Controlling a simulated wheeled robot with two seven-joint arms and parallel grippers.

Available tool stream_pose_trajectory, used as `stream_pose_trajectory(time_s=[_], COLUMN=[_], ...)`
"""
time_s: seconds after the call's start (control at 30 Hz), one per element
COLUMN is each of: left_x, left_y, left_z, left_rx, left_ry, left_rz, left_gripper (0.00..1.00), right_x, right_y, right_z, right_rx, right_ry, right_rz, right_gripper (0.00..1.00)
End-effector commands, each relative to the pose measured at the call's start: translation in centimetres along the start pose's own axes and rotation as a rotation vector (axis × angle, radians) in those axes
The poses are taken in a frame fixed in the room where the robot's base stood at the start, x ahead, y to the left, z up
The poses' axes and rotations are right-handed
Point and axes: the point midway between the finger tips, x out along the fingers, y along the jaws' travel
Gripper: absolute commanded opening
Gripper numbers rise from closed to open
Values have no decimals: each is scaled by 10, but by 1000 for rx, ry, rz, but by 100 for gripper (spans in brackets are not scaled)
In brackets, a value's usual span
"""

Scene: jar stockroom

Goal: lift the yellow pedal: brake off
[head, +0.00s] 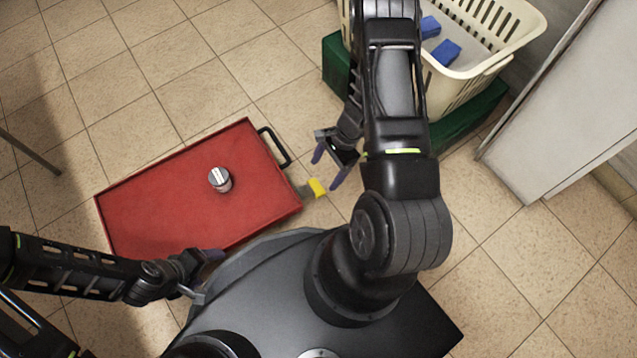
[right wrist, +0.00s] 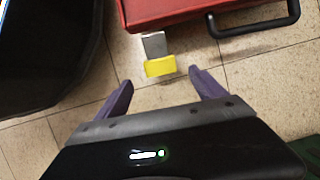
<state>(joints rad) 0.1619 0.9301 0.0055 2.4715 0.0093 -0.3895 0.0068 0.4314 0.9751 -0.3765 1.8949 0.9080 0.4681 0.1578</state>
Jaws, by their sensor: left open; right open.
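The yellow pedal (head: 317,187) sticks out on a grey metal arm from the right edge of the red cart (head: 120,197). It also shows in the right wrist view (right wrist: 160,66), in front of the gap between my right fingers. My right gripper (head: 330,168) is open and empty, its purple fingertips close to the pedal; I cannot tell if they touch it. The right gripper also shows in the right wrist view (right wrist: 160,88). My left gripper (head: 214,255) is at the cart's near edge, away from the pedal, and open.
A jar with a grey lid (head: 219,178) stands on the cart. The cart has a black handle (head: 275,147) on its right side. A cream basket (head: 470,90) with blue blocks sits on a green crate (head: 450,133) at the back right. A white cabinet (head: 560,100) stands at the right.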

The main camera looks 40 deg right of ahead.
Motion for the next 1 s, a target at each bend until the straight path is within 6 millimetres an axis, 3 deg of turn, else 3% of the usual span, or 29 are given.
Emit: stream_pose_trajectory(time_s=[0.43, 0.8, 1.0], left_x=[31, 31, 31], left_y=[-9, -10, -10], left_z=[-3, -3, -3], left_rx=[-2, -2, -2], left_ry=[14, 16, 15], left_rz=[0, 1, 1], left_gripper=[74, 74, 74], right_x=[65, 70, 70], right_y=[0, 0, 0], right_z=[-1, 0, 0], right_rx=[0, -1, -1], right_ry=[0, 0, 0], right_rz=[1, 0, 0], right_gripper=[80, 80, 64])
